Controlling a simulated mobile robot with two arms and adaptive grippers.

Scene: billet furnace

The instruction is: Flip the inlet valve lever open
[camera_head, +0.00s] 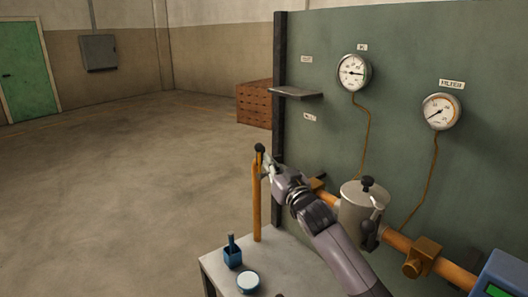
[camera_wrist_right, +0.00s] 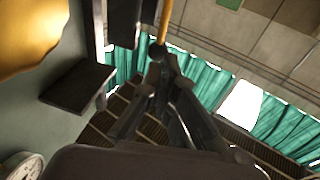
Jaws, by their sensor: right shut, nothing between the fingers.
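A long orange bar (camera_head: 257,205), which looks like the inlet valve lever, stands upright at the left end of the panel in the head view. A black ball knob (camera_head: 259,148) tops it. My right gripper (camera_head: 267,166) is at the upper end of the bar, just below and right of the knob. In the right wrist view the shut fingertips (camera_wrist_right: 158,66) are close to the dark knob (camera_wrist_right: 157,50) and the orange bar (camera_wrist_right: 167,18). I cannot tell whether they touch. My left gripper is not in view.
The green panel (camera_head: 410,60) carries two gauges (camera_head: 353,72) and a small shelf (camera_head: 295,93). An orange pipe (camera_head: 397,240) with a grey canister (camera_head: 358,212) runs along it. The floor left is clear.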

